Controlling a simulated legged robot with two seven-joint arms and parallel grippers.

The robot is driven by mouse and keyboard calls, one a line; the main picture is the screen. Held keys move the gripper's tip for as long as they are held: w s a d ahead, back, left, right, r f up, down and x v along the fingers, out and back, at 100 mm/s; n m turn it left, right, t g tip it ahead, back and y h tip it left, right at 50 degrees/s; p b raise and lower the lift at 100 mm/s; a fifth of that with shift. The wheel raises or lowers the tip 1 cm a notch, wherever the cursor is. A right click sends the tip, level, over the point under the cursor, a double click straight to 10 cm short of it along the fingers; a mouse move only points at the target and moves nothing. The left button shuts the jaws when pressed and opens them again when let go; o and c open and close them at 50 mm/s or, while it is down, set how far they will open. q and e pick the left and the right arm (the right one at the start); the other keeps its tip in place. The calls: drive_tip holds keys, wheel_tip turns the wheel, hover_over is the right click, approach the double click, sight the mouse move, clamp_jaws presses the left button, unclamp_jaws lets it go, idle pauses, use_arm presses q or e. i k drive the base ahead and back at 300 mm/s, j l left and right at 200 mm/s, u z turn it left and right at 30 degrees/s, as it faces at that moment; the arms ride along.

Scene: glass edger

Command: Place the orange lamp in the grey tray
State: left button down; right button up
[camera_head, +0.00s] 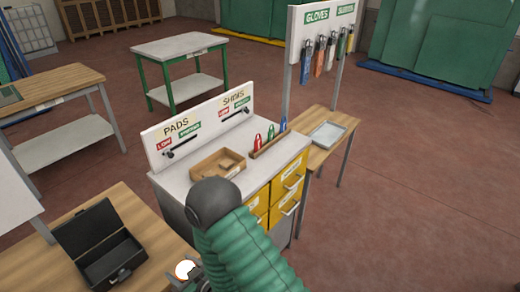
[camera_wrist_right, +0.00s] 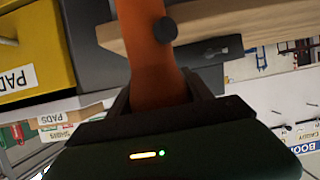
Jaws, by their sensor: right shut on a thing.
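The orange lamp (camera_wrist_right: 148,60) is held in my right gripper (camera_wrist_right: 160,98), and its orange body with a dark round knob rises from between the fingers in the right wrist view. In the head view the lamp's bright white face with an orange rim (camera_head: 186,269) shows beside the black case, and my right gripper (camera_head: 190,283) is mostly hidden by my green-sleeved arm. The grey tray (camera_head: 327,134) lies on a small wooden table, well to the right of and beyond the gripper. It looks empty. My left gripper is not in view.
An open black case (camera_head: 100,245) sits on the wooden bench (camera_head: 155,228) at lower left. A glove rack (camera_head: 320,25) rises behind the tray. Floor at right is clear.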

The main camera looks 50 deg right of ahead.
sight(330, 138)
drive_tip(key=l+z, duration=0.1)
drive_tip(key=l, duration=2.9)
drive_tip(key=i+l, duration=0.1)
drive_tip(key=l, duration=0.35)
drive_tip(key=i+l, duration=0.1)
drive_tip(key=l, duration=0.35)
drive_tip(key=i+l, duration=0.1)
drive_tip(key=l, duration=0.8)
drive_tip(key=i+l, duration=0.15)
drive_tip(key=l, duration=0.3)
